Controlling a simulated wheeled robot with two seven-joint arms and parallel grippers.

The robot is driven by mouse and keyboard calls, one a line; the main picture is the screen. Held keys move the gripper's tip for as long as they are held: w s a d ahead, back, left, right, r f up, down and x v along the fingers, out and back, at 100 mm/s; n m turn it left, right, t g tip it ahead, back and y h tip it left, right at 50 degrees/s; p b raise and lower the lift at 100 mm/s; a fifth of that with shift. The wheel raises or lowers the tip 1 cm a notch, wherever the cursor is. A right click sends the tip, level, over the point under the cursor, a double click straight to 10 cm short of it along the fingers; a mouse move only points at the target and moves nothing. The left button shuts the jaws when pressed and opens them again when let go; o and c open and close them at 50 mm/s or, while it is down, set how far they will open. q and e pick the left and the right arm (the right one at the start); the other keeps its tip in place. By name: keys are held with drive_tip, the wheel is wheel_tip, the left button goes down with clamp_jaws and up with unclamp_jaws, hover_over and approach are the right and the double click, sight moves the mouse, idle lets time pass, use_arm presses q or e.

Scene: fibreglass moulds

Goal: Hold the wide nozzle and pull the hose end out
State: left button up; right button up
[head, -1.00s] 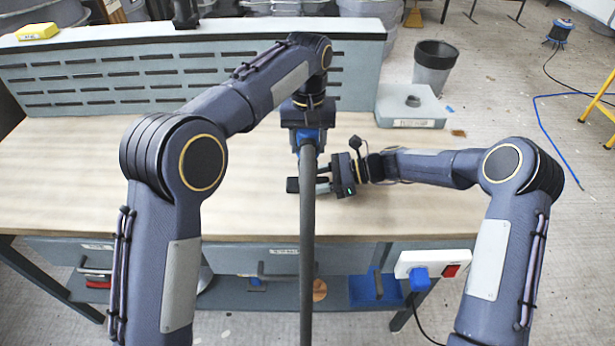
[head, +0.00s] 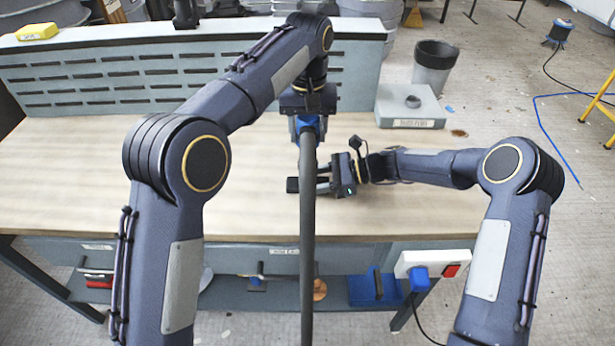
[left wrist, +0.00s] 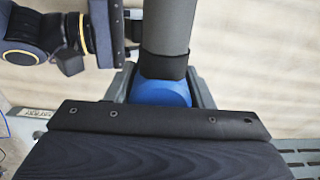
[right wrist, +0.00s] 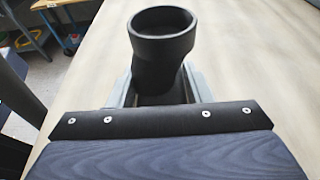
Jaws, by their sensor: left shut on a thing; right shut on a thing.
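My left gripper (head: 309,122) is shut on the blue hose end (left wrist: 162,92) and points down over the bench. The grey hose (head: 307,230) runs from it toward me, with a dark collar beside the blue part in the left wrist view. My right gripper (head: 322,180) is shut on the black wide nozzle (right wrist: 160,50), low over the bench. The nozzle's round mouth faces up in the right wrist view, and no hose shows in it. In the head view the nozzle (head: 292,184) is partly hidden by the hose. The blue end appears apart from the nozzle.
The wooden bench top (head: 90,180) is clear at left and right. A slotted grey panel (head: 120,85) stands along its back. A grey block (head: 412,108) sits at the back right. A white power strip (head: 435,262) is at the front edge.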

drive_tip(key=o, duration=0.8)
drive_tip(key=shift+o, duration=0.2)
